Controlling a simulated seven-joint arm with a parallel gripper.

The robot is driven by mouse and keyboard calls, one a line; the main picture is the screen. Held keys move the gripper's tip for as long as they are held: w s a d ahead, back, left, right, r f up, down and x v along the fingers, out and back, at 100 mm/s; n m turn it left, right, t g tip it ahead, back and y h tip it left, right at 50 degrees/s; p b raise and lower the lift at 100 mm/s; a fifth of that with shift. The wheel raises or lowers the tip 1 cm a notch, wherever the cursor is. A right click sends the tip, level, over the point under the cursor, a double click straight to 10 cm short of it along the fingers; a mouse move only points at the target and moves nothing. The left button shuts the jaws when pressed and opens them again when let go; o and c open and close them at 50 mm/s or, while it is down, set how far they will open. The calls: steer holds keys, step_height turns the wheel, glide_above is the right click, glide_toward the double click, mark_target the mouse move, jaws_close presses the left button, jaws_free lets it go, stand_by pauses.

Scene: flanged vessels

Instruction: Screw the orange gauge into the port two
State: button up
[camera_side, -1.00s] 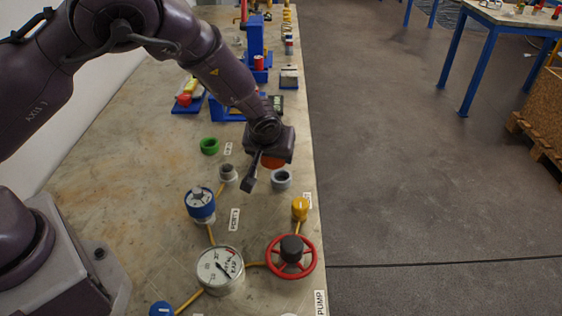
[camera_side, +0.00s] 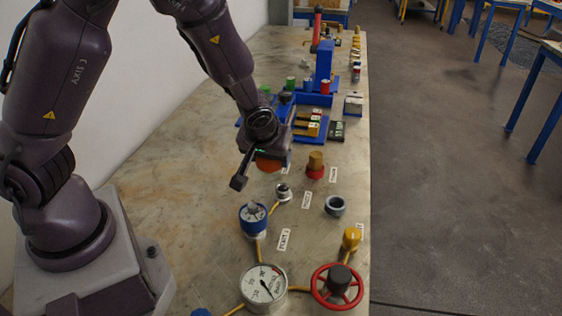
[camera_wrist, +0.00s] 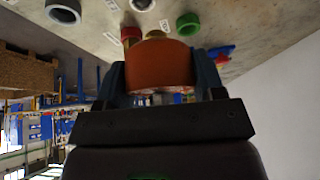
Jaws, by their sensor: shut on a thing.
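My gripper (camera_side: 265,152) is shut on the orange gauge (camera_side: 268,163) and holds it above the bench. In the wrist view the gauge (camera_wrist: 158,66) fills the space between the two fingers (camera_wrist: 160,80). A brass piece shows at its far edge; I cannot tell whether it is the gauge's stem. In the side view a small pale-rimmed port (camera_side: 283,191) stands in front of the gauge, apart from it. A grey ring (camera_side: 335,206) stands to its right. The label plates are too small to read surely, so I cannot tell which port is two.
A blue-sided gauge (camera_side: 253,219), a white dial gauge (camera_side: 263,288), a red handwheel (camera_side: 337,287) and a yellow cap (camera_side: 351,239) stand nearby. A brass-topped red fitting (camera_side: 315,165) is right of my gripper. A green ring (camera_wrist: 188,24) shows in the wrist view. Blue racks (camera_side: 322,72) stand behind.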

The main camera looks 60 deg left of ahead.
steer(key=shift+m+t+h, duration=0.4)
steer(key=shift+m+h, duration=0.1)
steer(key=shift+m, duration=0.3)
steer(key=w, duration=0.1)
steer(key=w+a+f, duration=0.1)
steer(key=w, duration=0.2)
steer(key=shift+w+a+f, duration=0.1)
steer(key=shift+a+f, duration=0.1)
steer(key=shift+f, duration=0.15)
steer(key=shift+f, duration=2.5)
steer(key=shift+f, duration=0.35)
stand_by(1.5)
steer(key=shift+r, duration=0.45)
steer(key=shift+f, duration=0.25)
stand_by(1.4)
